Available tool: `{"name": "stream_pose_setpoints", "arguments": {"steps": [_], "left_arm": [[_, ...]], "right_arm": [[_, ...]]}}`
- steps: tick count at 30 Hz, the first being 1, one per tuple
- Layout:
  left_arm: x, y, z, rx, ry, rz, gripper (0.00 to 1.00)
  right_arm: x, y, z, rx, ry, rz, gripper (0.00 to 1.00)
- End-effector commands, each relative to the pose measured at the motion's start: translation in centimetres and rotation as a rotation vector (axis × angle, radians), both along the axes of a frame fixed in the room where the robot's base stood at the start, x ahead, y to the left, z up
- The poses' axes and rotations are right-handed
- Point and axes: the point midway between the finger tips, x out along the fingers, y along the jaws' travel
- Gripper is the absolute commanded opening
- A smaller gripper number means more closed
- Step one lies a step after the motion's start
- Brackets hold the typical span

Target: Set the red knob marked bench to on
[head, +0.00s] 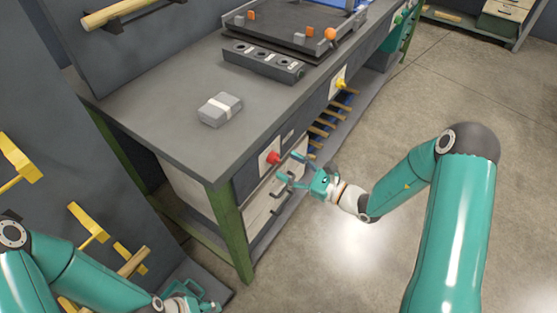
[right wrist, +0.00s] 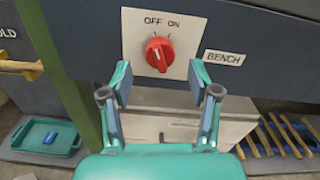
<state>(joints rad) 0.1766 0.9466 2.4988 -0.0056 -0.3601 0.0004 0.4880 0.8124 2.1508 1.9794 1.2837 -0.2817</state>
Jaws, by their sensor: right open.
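The red knob (right wrist: 159,55) sits on a white plate (right wrist: 180,30) on the bench front. The plate reads OFF at left and ON at right, and the label BENCH (right wrist: 224,57) is to its right. The knob's pointer seems to lean slightly toward OFF. In the head view the knob (head: 273,157) is at the bench's near corner. My right gripper (head: 286,169) is open just in front of it; in the right wrist view its fingers (right wrist: 160,82) stand apart, below and either side of the knob, apparently not touching. My left gripper (head: 195,302) is at the bottom edge, partly cut off.
A yellow knob (head: 341,84) is farther along the bench front. A grey block with a pale band (head: 221,109) and a grey fixture (head: 263,63) lie on the bench top. Drawers are below the red knob. Open floor (head: 440,110) lies to the right.

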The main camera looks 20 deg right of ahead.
Motion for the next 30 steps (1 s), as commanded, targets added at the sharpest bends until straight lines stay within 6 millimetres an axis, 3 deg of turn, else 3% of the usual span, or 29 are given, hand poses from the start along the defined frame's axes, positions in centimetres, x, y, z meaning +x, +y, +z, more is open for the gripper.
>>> {"name": "stream_pose_setpoints", "arguments": {"steps": [7, 19, 30], "left_arm": [[0.0, 0.0, 0.3, 0.000, 0.000, 0.000, 0.60], [0.0, 0.0, 0.3, 0.000, 0.000, 0.000, 0.60], [0.0, 0.0, 0.3, 0.000, 0.001, -0.001, 0.60]], "right_arm": [[2.4, 2.0, 0.0, 0.000, -0.001, 0.002, 0.61], [2.8, 2.2, 0.0, 0.000, 0.000, 0.000, 0.60], [2.8, 2.8, 0.0, 0.002, 0.001, 0.003, 0.01]]}}
